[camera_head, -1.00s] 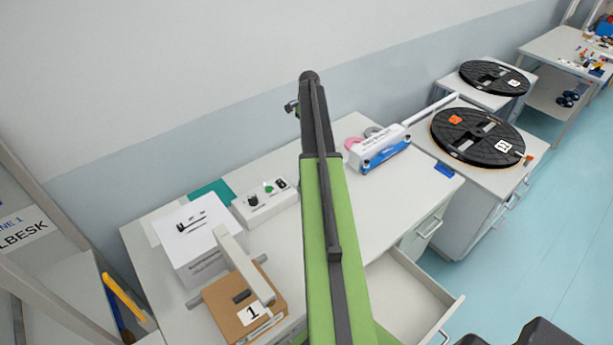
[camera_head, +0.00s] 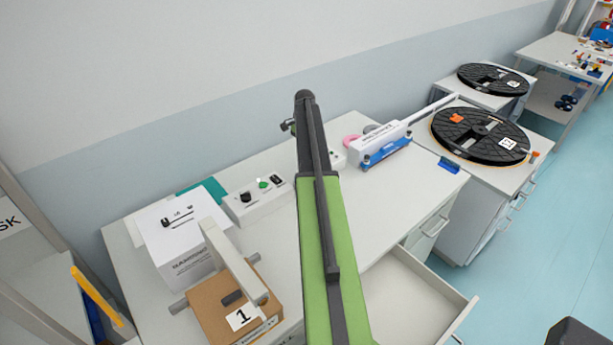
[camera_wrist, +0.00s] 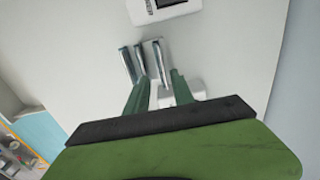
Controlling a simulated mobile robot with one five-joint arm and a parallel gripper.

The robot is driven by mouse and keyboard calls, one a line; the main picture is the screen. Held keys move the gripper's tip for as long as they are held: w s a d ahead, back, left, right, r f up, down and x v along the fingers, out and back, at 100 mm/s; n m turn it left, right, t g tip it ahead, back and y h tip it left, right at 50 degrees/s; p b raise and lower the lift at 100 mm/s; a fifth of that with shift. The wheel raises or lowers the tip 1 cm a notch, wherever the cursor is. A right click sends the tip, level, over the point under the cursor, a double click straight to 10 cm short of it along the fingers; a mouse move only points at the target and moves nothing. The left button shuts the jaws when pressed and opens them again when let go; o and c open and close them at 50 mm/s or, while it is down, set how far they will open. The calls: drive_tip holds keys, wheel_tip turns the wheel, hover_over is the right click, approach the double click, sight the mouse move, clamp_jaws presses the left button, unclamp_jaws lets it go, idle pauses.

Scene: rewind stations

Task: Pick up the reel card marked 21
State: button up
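A white card with dark marks (camera_head: 507,143) lies on the near black reel (camera_head: 468,140) at the right of the head view. Its marks are turned sideways and too small to read surely; 21 is possible. A second small white card (camera_head: 513,84) is on the far black reel (camera_head: 480,77). My gripper (camera_wrist: 160,74) shows two green fingers standing apart in the wrist view, with no card between them. In the head view my green arm hides the gripper. No reel card shows in the wrist view.
The grey bench holds a brown box marked 1 (camera_head: 212,319), a white box (camera_head: 172,262), a switch box (camera_head: 250,205) and a blue-and-white device (camera_head: 383,152). An open drawer (camera_head: 405,300) juts from its front.

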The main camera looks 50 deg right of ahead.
drive_tip(key=f+b, duration=0.4)
drive_tip(key=f, duration=0.1)
drive_tip(key=shift+w+f+b, duration=0.15)
drive_tip(key=shift+w+b, duration=0.05)
drive_tip(key=shift+b, duration=0.15)
drive_tip(key=shift+r, duration=0.2)
drive_tip(key=shift+c, duration=0.4)
clamp_jaws()
idle(0.3)
